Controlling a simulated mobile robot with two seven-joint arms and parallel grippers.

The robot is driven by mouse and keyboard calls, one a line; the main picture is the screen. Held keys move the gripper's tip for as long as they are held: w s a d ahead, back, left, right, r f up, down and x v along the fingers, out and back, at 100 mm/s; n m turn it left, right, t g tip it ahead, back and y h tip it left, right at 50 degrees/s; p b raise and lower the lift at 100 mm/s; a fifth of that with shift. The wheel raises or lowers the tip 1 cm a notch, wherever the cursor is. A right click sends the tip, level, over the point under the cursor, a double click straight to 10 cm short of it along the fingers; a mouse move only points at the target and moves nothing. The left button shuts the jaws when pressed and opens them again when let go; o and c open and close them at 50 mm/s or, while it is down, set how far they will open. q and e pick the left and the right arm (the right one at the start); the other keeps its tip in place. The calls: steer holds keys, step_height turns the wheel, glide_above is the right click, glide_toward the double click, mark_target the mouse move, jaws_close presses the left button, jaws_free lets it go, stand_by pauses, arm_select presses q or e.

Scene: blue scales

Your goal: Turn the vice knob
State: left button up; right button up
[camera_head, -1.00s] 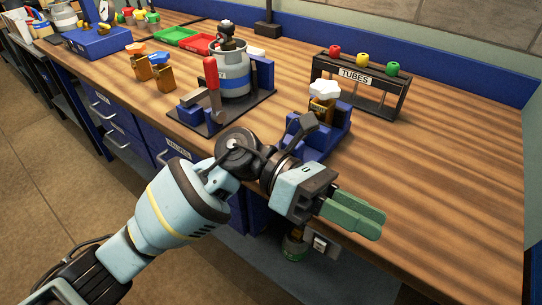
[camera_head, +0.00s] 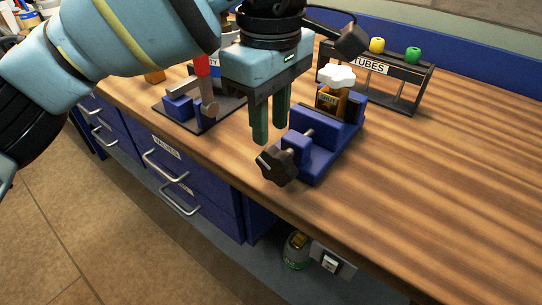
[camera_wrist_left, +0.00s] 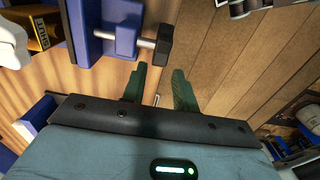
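The blue vice (camera_head: 318,153) stands near the front edge of the wooden bench. In the left wrist view, the knob (camera_wrist_left: 160,45) lies just beyond the fingertips (camera_wrist_left: 159,70), beside the vice (camera_wrist_left: 118,25). My right gripper is out of view.
A tube rack (camera_head: 412,86) with yellow and green caps stands behind the vice. A red-handled clamp (camera_head: 201,66) on a dark base plate is at the left, partly hidden by my left arm. The bench is clear to the right. Drawer handles (camera_head: 165,166) stick out below its front.

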mark_target(271, 148)
arm_select(q)
steer(key=shift+f+b, duration=0.3)
steer(key=shift+f, duration=3.65)
jaws_close()
